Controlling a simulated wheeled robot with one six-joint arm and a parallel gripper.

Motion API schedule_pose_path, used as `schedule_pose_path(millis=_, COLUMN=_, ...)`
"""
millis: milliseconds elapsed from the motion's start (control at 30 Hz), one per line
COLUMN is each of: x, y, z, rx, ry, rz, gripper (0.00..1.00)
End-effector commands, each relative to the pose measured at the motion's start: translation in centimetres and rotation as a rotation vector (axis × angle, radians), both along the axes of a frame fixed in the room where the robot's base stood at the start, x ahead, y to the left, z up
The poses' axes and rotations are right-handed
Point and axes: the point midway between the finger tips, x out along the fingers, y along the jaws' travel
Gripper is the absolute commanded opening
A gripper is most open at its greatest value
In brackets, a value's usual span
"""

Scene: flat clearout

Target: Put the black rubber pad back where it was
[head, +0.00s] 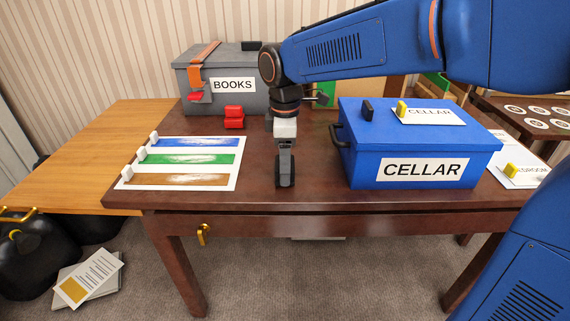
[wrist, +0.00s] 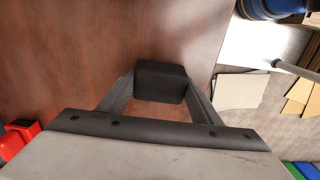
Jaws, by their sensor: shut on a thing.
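My gripper (head: 285,170) points down over the dark table, between the colour-striped sheet and the blue CELLAR box. It is shut on a small black block, the black rubber pad (wrist: 160,82), which shows between both fingers in the wrist view. In the head view the pad is mostly hidden by the fingers, and I cannot tell whether it touches the table. Another small black piece (head: 367,109) stands on the lid of the blue CELLAR box (head: 350,165). A further black piece (head: 251,45) lies on the lid of the grey BOOKS box (head: 255,101).
Red blocks (head: 234,117) sit before the grey box. A white sheet (head: 237,170) with blue, green and brown stripes lies left, with small white pieces at its edge. Yellow pieces stand on cards at right. The dark tabletop (head: 255,200) around my gripper is bare.

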Motion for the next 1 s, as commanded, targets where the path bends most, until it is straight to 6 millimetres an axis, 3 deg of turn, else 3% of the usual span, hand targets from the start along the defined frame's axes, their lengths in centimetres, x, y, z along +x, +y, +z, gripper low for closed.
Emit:
schedule_pose_path(millis=200, x=0.0, y=0.0, z=-0.3, rx=0.0, ry=0.001, rz=0.0, gripper=0.37)
schedule_pose_path(millis=233, x=0.0, y=0.0, z=-0.3, rx=0.0, ry=0.0, rz=0.0, gripper=0.63)
schedule_pose_path(millis=300, x=0.0, y=0.0, z=-0.2, rx=0.0, ry=0.0, rz=0.0, gripper=0.77)
schedule_pose_path(millis=667, x=0.0, y=0.0, z=0.1, rx=0.0, ry=0.0, rz=0.0, gripper=0.77)
schedule_pose_path(millis=867, x=0.0, y=0.0, z=2.5, rx=0.001, ry=-0.001, rz=0.0, gripper=0.77)
schedule_pose_path(millis=1000, x=0.1, y=0.0, z=5.3, rx=0.002, ry=-0.003, rz=0.0, gripper=0.77)
